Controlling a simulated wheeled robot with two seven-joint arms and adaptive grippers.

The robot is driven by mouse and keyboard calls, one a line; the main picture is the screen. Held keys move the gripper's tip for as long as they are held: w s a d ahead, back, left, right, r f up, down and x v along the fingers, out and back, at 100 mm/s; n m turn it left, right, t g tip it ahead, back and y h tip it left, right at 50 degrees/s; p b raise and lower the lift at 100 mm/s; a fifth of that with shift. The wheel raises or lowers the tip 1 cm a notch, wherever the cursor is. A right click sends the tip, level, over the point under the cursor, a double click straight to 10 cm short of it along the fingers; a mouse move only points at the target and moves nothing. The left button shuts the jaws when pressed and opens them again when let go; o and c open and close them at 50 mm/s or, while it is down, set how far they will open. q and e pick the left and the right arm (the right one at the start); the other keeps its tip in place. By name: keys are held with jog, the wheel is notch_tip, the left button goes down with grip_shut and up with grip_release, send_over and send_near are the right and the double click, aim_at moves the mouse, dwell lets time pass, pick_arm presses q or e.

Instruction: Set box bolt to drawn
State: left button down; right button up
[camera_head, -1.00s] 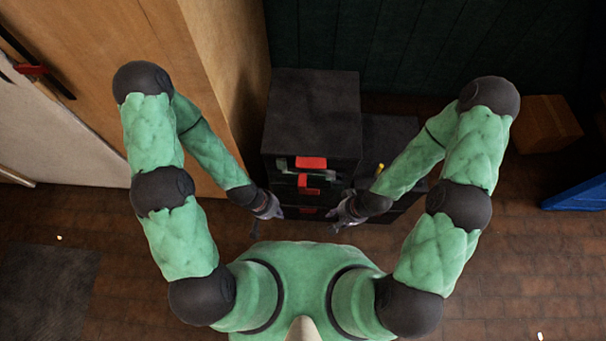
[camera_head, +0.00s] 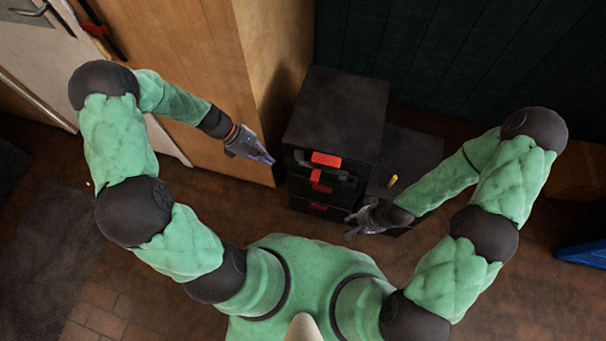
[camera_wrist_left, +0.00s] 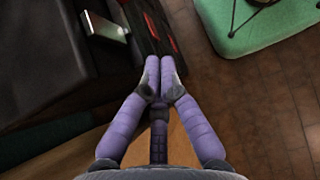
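A black drawer cabinet (camera_head: 340,105) stands ahead of me with red handles on its front. A red block (camera_head: 326,159) sits at the top front, with a grey-green bar beside it. I cannot tell which part is the box bolt. In the left wrist view a pale metal plate (camera_wrist_left: 105,27) sticks out by the black cabinet, near red strips. My left gripper (camera_head: 268,158) is left of the cabinet, apart from it. Its purple fingers (camera_wrist_left: 160,64) are together with nothing between them. My right gripper (camera_head: 352,224) is low by the cabinet's front right; its opening is unclear.
A wooden cabinet (camera_head: 190,60) stands close on the left, beside my left gripper. A lower black unit (camera_head: 415,150) with a yellow piece (camera_head: 393,181) stands right of the drawer cabinet. A blue object (camera_head: 585,253) lies far right. Brick floor is open in front.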

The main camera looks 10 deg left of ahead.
pick_arm(q)
jog(key=shift+w+a+r, duration=0.15)
jog(key=shift+a+r, duration=0.05)
jog(key=shift+r, duration=0.35)
jog(key=d+f+b, duration=0.5)
jog(key=d+f, duration=0.2)
jog(key=d, duration=0.4)
jog(key=shift+s, duration=0.2)
jog(key=shift+d, duration=0.1)
